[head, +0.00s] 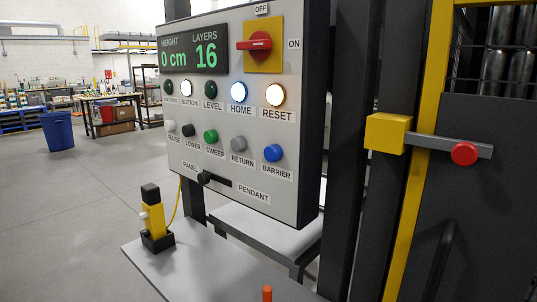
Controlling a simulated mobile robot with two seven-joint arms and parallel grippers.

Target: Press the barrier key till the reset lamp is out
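The control panel (240,178) fills the middle of the head view. The blue barrier key (273,153) sits at the right end of its lower row of keys, above the label BARRIER. The reset lamp (275,95) glows bright white above the label RESET. The home lamp (238,92) and the bottom lamp (186,88) are lit too. The level lamp (210,89) and the lamp at the far left of the row are dark. Neither of my grippers shows in this view, and nothing is touching the barrier key.
A red rotary switch (255,44) on a yellow plate and a display (193,54) reading 0 cm and 16 top the panel. A yellow pendant (154,215) stands on a grey shelf (205,262) below. A barred gate with a red knob (464,153) stands right.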

